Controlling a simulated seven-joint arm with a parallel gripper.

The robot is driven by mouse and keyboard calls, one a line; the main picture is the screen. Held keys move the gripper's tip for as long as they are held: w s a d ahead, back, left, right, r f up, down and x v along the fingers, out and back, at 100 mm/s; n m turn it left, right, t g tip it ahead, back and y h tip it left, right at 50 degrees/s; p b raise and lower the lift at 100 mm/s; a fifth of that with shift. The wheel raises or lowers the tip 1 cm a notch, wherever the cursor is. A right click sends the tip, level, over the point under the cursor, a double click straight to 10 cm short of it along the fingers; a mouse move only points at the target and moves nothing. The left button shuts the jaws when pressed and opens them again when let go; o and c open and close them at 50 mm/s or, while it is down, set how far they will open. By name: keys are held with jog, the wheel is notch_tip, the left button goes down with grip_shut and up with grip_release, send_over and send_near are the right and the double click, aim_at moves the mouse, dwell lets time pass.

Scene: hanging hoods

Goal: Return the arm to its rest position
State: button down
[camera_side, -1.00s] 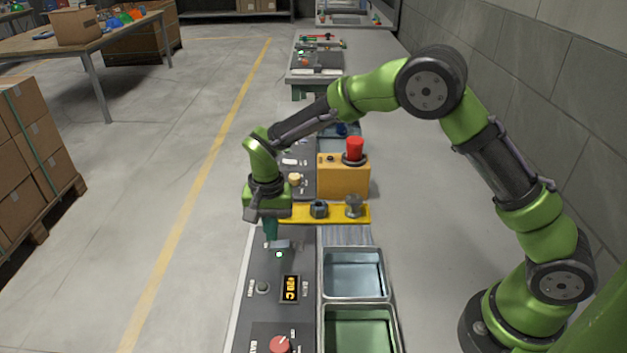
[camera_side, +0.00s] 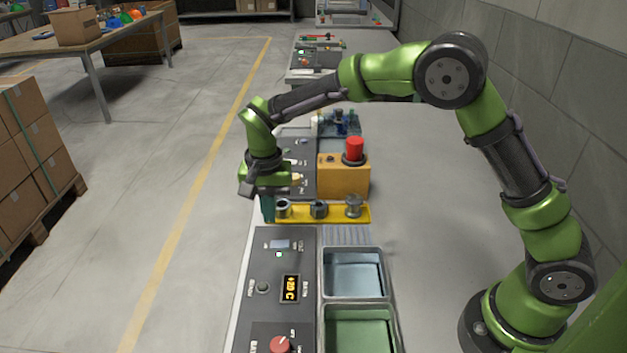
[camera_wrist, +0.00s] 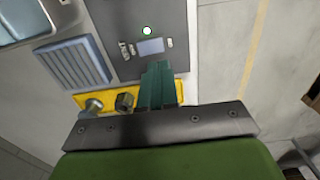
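My arm is bent in an arch over the bench. My gripper (camera_side: 268,208) points down at the left end of the yellow rack (camera_side: 336,221), raised above the bench panel. Its teal fingers (camera_wrist: 159,84) look closed together in the wrist view, with nothing visible between them. The rack holds a ring-shaped grey fitting (camera_side: 283,208), a dark nut (camera_side: 319,209) and a grey metal part (camera_side: 353,206). I cannot tell the exact gap between the fingers and the ring-shaped fitting.
An orange box (camera_side: 343,177) with a red button (camera_side: 355,149) stands behind the rack. A blue-grey tray (camera_side: 353,273) and a green tray (camera_side: 360,330) lie in front. The control panel (camera_side: 262,312) has a green light, a display and a red knob.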

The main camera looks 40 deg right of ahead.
jog(key=shift+s+f+n, duration=0.15)
jog(key=shift+f+n, duration=0.2)
jog(key=shift+n, duration=0.15)
jog(key=shift+s+d+r+n, duration=0.1)
jog(key=shift+s+d+n, duration=0.15)
jog(key=shift+s+n, duration=0.45)
jog(key=s+d+r+n+t+y, duration=0.1)
jog(key=s+d+r+t, duration=0.2)
jog(key=s+d+r, duration=0.2)
jog(key=s+d+r+n+t+y, duration=0.1)
jog(key=s+d+r+t, duration=0.3)
jog(key=s+r, duration=0.7)
jog(key=s+d, duration=0.2)
jog(key=s, duration=0.3)
jog(key=shift+n, duration=0.3)
